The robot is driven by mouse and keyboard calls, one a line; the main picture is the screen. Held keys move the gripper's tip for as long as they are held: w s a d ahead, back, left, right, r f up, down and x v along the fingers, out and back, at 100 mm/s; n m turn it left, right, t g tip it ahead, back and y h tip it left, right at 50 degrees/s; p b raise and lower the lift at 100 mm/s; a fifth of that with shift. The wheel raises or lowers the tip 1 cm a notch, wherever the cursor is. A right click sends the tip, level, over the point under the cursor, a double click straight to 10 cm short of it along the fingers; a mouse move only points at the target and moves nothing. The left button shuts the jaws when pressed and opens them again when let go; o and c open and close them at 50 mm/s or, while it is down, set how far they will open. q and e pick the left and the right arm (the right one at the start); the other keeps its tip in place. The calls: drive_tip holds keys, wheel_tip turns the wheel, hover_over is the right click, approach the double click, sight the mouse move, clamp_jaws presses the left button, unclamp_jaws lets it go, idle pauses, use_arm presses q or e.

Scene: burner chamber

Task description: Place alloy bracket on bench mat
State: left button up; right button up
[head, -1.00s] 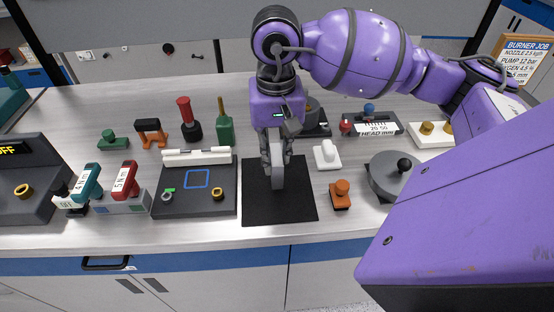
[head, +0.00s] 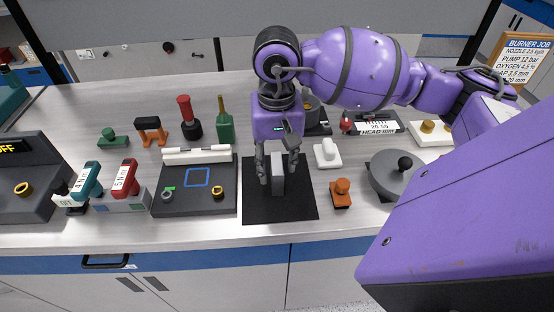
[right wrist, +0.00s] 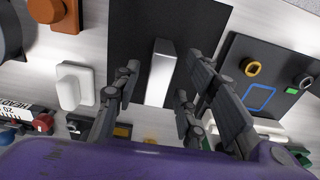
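The alloy bracket (head: 278,178) is a plain grey metal block standing on the black bench mat (head: 262,210). In the right wrist view the bracket (right wrist: 161,75) shows as a silver bar against the dark mat (right wrist: 205,25). My right gripper (head: 278,170) is open above the mat, with one finger on each side of the bracket. In the right wrist view a gap shows between the bracket and both fingers (right wrist: 157,95). My left gripper is not in view.
A green bottle (head: 225,125) stands behind.

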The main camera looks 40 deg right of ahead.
sight(277, 165)
drive_tip(key=shift+r, duration=0.5)
wheel_tip(277, 165, up, 11)
drive_tip(key=shift+r, duration=0.2)
idle(0.3)
